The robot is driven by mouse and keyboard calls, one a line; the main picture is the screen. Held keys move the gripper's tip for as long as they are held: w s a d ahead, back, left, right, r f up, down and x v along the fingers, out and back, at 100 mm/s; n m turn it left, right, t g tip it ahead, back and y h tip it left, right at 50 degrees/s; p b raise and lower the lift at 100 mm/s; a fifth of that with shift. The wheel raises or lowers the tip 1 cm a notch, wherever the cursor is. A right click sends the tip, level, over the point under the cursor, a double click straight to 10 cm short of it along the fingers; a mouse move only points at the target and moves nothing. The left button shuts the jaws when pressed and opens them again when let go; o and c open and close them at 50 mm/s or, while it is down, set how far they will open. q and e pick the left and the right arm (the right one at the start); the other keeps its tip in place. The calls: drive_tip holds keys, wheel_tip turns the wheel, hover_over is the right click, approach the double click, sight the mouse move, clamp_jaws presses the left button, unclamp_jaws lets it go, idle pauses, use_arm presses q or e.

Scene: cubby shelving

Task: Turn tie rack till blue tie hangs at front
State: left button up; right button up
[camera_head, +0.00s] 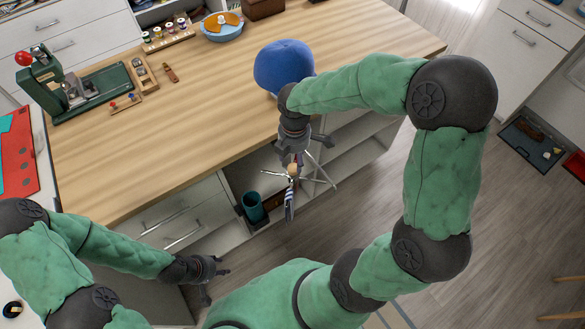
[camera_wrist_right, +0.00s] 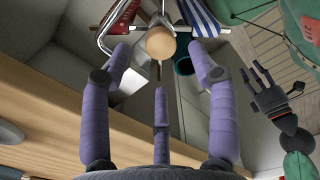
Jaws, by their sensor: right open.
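The tie rack (camera_head: 292,171) is a set of thin metal arms around a wooden knob (camera_wrist_right: 161,43), in front of the shelf below the counter. A blue-and-white striped tie (camera_head: 289,206) hangs from it on the near side; it shows right of the knob in the right wrist view (camera_wrist_right: 198,17). A red patterned tie (camera_wrist_right: 120,24) hangs left of the knob there. My right gripper (camera_head: 293,153) is open, its fingers spread short of the knob with no visible contact. My left gripper (camera_head: 211,277) is open and empty at the lower left, away from the rack.
The wooden counter (camera_head: 190,110) runs behind the rack, with a blue rounded object (camera_head: 283,66) near its edge. A teal cup (camera_head: 254,207) stands in the shelf left of the rack. Open floor (camera_head: 520,230) lies to the right.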

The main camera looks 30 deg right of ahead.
sight(294, 167)
wheel_tip(294, 167, down, 6)
drive_tip(key=shift+b, duration=1.05)
clamp_jaws()
